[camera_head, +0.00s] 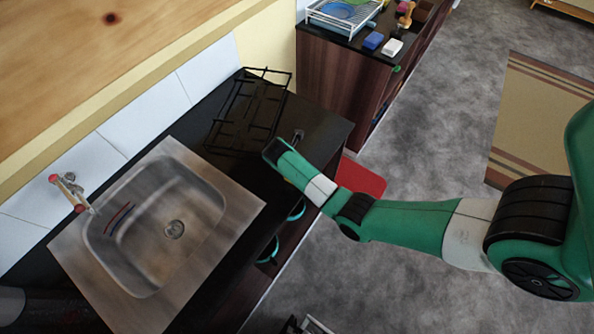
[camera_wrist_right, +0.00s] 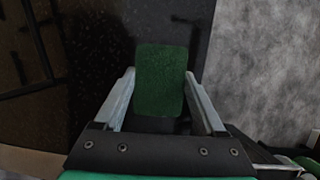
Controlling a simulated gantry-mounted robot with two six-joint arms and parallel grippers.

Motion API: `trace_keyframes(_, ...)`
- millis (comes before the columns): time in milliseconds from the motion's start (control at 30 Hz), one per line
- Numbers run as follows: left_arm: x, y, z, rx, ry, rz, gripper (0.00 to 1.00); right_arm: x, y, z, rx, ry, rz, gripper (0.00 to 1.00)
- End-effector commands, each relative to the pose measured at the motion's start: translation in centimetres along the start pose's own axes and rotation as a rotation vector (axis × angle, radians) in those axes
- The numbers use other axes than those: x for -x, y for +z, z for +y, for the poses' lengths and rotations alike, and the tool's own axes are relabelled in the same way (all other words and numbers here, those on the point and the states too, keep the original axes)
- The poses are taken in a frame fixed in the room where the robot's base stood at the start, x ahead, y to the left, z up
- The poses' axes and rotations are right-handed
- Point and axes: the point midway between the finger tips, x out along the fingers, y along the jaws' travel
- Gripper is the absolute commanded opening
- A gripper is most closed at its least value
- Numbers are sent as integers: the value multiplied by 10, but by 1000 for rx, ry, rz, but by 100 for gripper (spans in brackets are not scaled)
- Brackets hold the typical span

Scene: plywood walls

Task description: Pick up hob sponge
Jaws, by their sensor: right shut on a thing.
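The hob sponge is a green, rounded rectangular block (camera_wrist_right: 160,80) in the right wrist view. It sits between the two pale fingers of my right gripper (camera_wrist_right: 159,92), which are shut on it. Dark counter shows behind the sponge, and I cannot tell whether the sponge touches it. In the head view, my right arm reaches in from the right to the counter edge beside the black hob grate (camera_head: 250,110). The sponge and the fingers are not clearly visible there. My left gripper is not in view.
A steel sink (camera_head: 165,230) with a tap (camera_head: 72,192) lies left of the hob. Blue (camera_head: 373,41) and white (camera_head: 392,47) blocks sit near a dish rack (camera_head: 345,14) on the far counter. A red mat (camera_head: 362,180) lies on the floor below my arm.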

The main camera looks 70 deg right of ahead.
Motion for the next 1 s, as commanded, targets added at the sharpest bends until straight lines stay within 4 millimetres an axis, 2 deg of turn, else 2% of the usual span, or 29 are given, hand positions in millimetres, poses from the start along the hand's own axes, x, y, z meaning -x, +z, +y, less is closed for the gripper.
trace_keyframes(267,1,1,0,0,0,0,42,4,2,1,-1,3,-1,22)
trace_keyframes(467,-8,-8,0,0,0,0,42,36,15,2,-2,5,-2,22)
trace_keyframes(700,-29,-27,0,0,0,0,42,108,6,-36,2,6,-1,22)
trace_keyframes(767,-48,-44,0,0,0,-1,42,127,1,-51,7,-3,0,22)
trace_keyframes(900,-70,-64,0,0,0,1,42,148,-15,-76,7,-2,-1,22)
trace_keyframes(1000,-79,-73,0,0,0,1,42,157,-25,-89,5,-2,-1,22)
